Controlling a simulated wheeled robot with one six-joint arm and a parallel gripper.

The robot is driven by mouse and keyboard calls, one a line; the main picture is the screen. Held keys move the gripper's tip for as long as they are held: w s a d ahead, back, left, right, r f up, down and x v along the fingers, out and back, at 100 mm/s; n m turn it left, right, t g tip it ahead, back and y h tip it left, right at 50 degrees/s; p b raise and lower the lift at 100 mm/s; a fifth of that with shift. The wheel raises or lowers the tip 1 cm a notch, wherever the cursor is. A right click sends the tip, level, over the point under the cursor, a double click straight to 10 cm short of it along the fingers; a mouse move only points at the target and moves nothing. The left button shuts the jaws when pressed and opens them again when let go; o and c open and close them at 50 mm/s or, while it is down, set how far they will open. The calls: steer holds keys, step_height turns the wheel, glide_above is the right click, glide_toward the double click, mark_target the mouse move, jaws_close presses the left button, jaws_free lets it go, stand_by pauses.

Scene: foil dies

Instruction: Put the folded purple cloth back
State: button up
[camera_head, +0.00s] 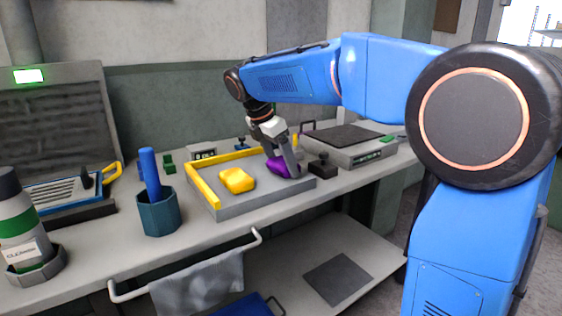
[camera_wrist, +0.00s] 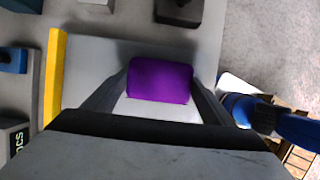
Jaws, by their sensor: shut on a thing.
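The folded purple cloth (camera_head: 279,167) is at the right part of a shallow grey tray (camera_head: 236,210) with yellow edging on the bench. My gripper (camera_head: 285,165) reaches down over the tray and is shut on the cloth. In the wrist view the purple cloth (camera_wrist: 160,80) sits between the two fingers of my gripper (camera_wrist: 158,88). I cannot tell whether the cloth touches the tray floor. A yellow folded cloth (camera_head: 237,181) lies in the tray, to the left of the purple one.
A small black block (camera_head: 322,168) stands close to the tray's right side. A blue-green cup (camera_head: 158,212) with a blue-handled tool stands to the left. A flat-topped device (camera_head: 345,143) is at the back right. A grey towel (camera_head: 198,285) hangs on the front rail.

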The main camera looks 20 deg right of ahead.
steer(key=o, duration=1)
steer(key=shift+f, duration=0.1)
steer(key=v, duration=1.2)
steer(key=shift+d, duration=0.1)
steer(key=s+d+f+m+t+y, duration=0.1)
steer(key=s+d+f+m, duration=0.4)
steer(key=s, duration=0.3)
steer(key=s+d+f+m+y, duration=0.2)
steer(key=s+d+f+m, duration=0.25)
steer(key=s, duration=0.25)
steer(key=s+d+f+m+t+y, duration=0.1)
steer(key=s+d+f+m+t, duration=0.1)
steer(key=s+f+m, duration=1)
steer(key=s+f, duration=0.4)
steer(key=f, duration=0.1)
steer(key=shift+s+d+f, duration=0.25)
steer(key=shift+s+f, duration=0.05)
steer(key=shift+s, duration=0.1)
